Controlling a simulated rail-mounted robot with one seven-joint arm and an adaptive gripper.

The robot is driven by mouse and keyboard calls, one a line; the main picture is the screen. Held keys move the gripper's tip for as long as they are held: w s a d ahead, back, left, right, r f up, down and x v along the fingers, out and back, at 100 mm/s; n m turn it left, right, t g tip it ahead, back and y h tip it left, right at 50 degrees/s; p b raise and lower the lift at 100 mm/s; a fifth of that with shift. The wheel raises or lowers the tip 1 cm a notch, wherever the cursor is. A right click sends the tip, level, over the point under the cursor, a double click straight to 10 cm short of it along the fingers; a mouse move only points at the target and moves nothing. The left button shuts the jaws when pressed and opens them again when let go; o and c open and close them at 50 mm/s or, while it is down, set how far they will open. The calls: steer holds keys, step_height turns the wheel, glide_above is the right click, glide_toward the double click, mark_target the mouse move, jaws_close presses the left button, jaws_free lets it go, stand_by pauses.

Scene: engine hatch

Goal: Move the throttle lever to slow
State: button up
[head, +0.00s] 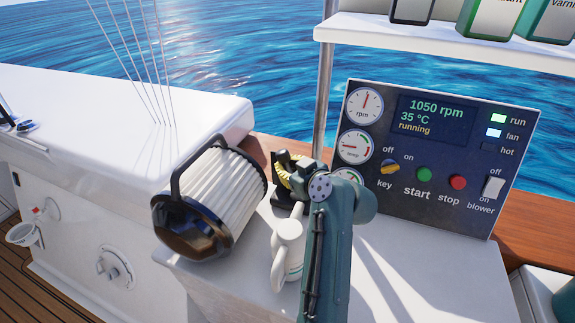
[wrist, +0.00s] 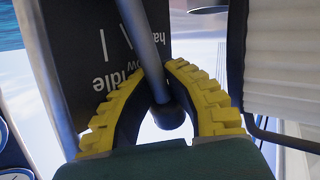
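The throttle lever (wrist: 147,42) is a grey rod in the wrist view. It runs past a dark panel (wrist: 72,40) with white marks and partly hidden words; "idle" can be read. My gripper (wrist: 156,70) has yellow ribbed fingers closed in around the lever, one on each side. The fingertips appear to touch the rod, and its rounded end lies between the fingers. In the head view my gripper (head: 290,178) is at the back of the white counter; the lever there is hidden or too small to make out. The mark the lever stands at cannot be told.
A ribbed white cylinder with a dark handle (head: 222,195) is close left of my gripper. A white mug (head: 287,248) stands in front. The engine panel (head: 440,150) at right reads 1050 rpm, running. A shelf with bottles (head: 440,35) hangs above.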

steer(key=o, duration=0.6)
steer(key=shift+s+a+r, duration=0.2)
steer(key=shift+a+r, duration=0.4)
steer(key=shift+r, duration=0.3)
steer(key=shift+c, duration=0.2)
steer(key=o, duration=0.3)
steer(key=shift+o, duration=0.4)
steer(key=shift+w, duration=0.5)
steer(key=shift+s+d+f, duration=0.2)
steer(key=shift+s+f, duration=0.15)
steer(key=shift+s, duration=0.05)
steer(key=shift+s+d+r, duration=0.1)
steer(key=shift+d+r, duration=0.05)
steer(key=shift+d, duration=0.05)
steer(key=v, duration=1.1)
steer(key=shift+s, duration=0.15)
steer(key=shift+r, duration=0.1)
